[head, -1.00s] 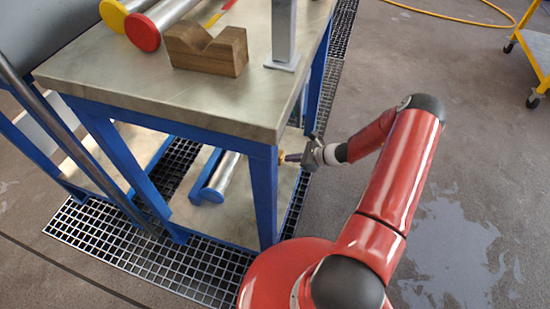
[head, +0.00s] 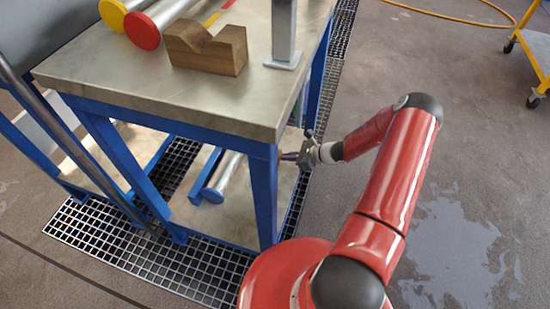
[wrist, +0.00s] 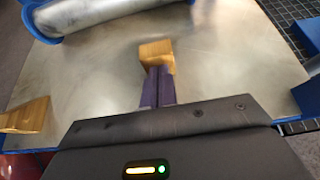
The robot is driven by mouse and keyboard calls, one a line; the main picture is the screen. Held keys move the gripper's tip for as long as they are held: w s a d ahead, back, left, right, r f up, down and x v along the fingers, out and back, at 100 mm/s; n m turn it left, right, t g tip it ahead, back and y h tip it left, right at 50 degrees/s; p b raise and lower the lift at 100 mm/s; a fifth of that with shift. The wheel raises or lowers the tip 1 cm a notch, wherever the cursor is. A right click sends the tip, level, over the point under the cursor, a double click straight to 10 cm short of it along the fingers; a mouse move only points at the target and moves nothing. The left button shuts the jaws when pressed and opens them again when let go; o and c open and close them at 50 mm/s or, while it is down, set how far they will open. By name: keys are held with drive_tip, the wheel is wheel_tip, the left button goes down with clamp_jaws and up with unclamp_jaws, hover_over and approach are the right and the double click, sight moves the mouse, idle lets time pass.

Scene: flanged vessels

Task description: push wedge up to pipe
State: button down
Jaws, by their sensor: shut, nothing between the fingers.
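In the wrist view a small wooden wedge (wrist: 155,53) lies on the metal lower shelf (wrist: 225,45). A silver pipe (wrist: 110,14) lies beyond it, with a strip of bare shelf between them. The pipe also shows under the table in the head view (head: 229,170). My gripper (wrist: 158,72) is shut and empty, its dark fingertips at the near face of the wedge, touching or almost touching it. In the head view my gripper (head: 289,156) reaches in beside the blue table leg, which hides most of the wedge. A second wooden wedge (wrist: 25,116) lies at the left of the wrist view.
The blue table leg (head: 264,195) stands close to my gripper, with the tabletop (head: 150,85) above. A wooden V-block (head: 207,50) and a grey post (head: 284,35) stand on top. A blue upright (wrist: 309,96) is at the right of the wrist view.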

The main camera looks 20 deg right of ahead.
drive_tip(key=shift+w+a+b, duration=0.35)
drive_tip(key=shift+w+a, duration=0.5)
drive_tip(key=shift+a, duration=0.45)
drive_tip(key=shift+w+a+b, duration=0.35)
drive_tip(key=shift+w+a, duration=0.55)
drive_tip(key=shift+a, duration=0.4)
drive_tip(key=shift+w+a+b, duration=0.35)
drive_tip(key=shift+w+a, duration=0.5)
drive_tip(key=shift+a, duration=0.45)
drive_tip(key=shift+d, duration=0.1)
drive_tip(key=shift+s+d+p, duration=0.1)
drive_tip(key=shift+s+d, duration=0.55)
drive_tip(key=shift+d, duration=0.3)
drive_tip(key=shift+s+d+p, duration=0.15)
drive_tip(key=shift+s+d, duration=0.55)
drive_tip(key=shift+d, duration=0.25)
drive_tip(key=shift+s+d+p, duration=0.1)
drive_tip(key=shift+s+d, duration=0.55)
drive_tip(key=shift+d, duration=0.3)
drive_tip(key=v, duration=0.7)
drive_tip(key=shift+s+d+r, duration=0.15)
drive_tip(key=shift+s+d, duration=0.05)
drive_tip(key=shift+d, duration=0.1)
